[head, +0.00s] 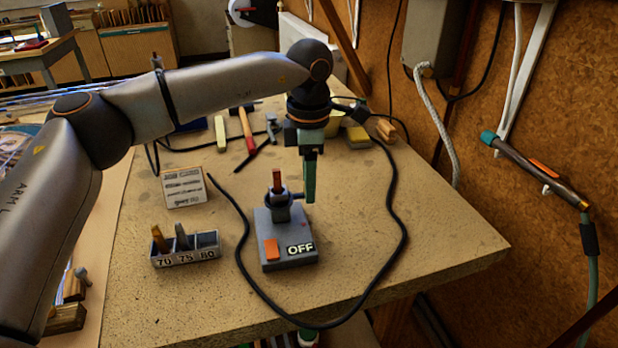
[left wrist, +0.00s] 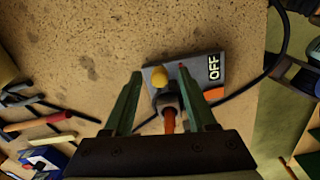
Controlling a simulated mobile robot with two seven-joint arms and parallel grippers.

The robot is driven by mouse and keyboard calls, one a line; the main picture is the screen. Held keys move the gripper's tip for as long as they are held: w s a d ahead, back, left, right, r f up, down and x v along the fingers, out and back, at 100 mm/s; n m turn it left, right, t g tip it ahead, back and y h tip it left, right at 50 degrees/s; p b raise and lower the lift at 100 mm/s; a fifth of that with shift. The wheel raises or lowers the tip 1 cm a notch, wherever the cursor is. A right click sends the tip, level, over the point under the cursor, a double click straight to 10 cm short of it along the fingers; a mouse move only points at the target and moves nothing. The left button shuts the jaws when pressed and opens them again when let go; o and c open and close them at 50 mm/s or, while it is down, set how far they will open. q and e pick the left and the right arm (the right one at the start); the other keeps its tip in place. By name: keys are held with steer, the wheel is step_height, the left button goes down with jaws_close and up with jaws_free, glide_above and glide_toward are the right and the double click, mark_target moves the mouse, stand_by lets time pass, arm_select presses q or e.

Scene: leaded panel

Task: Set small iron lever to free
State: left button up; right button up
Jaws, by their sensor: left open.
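The small iron's grey stand (head: 288,240) sits on the bench with an OFF label and an orange switch. The red-topped iron (head: 277,181) stands upright in the stand's dark ring holder. In the left wrist view a yellow ball knob (left wrist: 159,76) shows beside the ring holder (left wrist: 167,103); whether it belongs to the lever I cannot tell. My left gripper (head: 310,190) points down just right of the holder. Its open fingers (left wrist: 163,102) appear on both sides of the holder, with nothing gripped.
A tip block (head: 185,255) marked 70, 75, 80 stands left of the stand, with a small card (head: 184,187) behind it. A black cable (head: 398,215) loops around the stand. Tools, including a red-handled one (head: 246,130), lie behind.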

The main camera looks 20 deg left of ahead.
arm_select(q)
jaws_close()
stand_by(0.3)
